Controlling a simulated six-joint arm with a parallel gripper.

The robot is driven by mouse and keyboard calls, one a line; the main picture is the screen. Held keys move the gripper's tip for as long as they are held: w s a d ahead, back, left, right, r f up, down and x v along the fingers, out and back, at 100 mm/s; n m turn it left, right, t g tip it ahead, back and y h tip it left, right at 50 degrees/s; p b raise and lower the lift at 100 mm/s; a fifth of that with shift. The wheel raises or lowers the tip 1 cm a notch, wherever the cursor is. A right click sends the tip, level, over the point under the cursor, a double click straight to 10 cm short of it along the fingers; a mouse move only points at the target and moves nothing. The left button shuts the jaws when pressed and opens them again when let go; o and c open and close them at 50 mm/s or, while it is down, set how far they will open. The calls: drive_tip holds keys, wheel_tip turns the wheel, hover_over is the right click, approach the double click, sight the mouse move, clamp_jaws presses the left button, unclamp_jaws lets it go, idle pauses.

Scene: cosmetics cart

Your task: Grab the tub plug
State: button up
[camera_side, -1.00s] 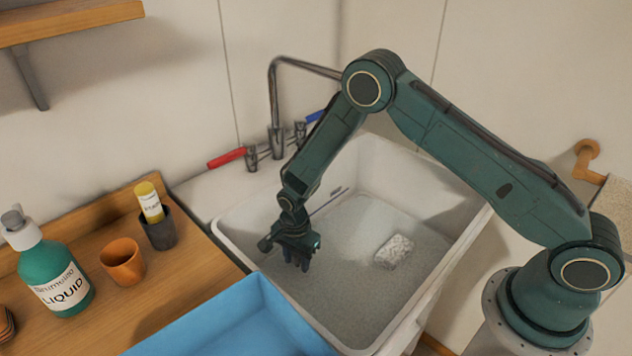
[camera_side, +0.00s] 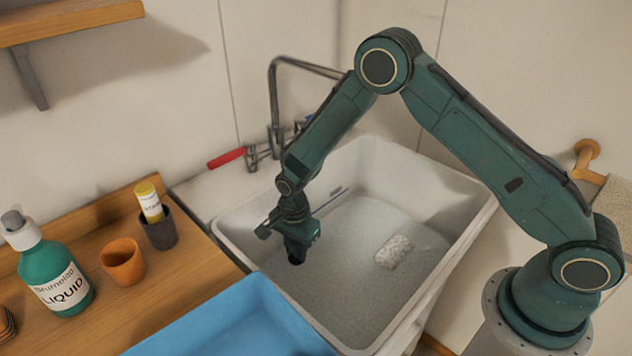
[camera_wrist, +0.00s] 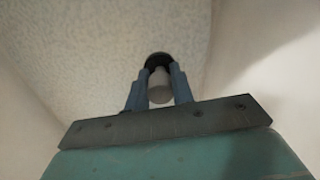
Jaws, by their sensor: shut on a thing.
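My gripper (camera_side: 297,254) is down inside the white tub (camera_side: 432,188), over its left part. In the wrist view, my gripper (camera_wrist: 160,77) has its two blue-grey fingers shut on the tub plug (camera_wrist: 160,90). The plug shows as a pale grey round knob between the fingers, with a dark round part beyond the fingertips. Speckled grey water or tub floor lies around it. I cannot tell whether the plug is seated or raised.
A whitish block (camera_side: 394,252) lies in the tub to the right. A blue tray (camera_side: 235,318) stands against the tub's front left. A faucet (camera_side: 274,100) with a red handle (camera_side: 226,158) rises behind. A green bottle (camera_side: 60,275) and orange cup (camera_side: 123,262) stand left.

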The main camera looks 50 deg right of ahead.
wheel_tip(320, 180, up, 16)
idle(0.5)
idle(1.1)
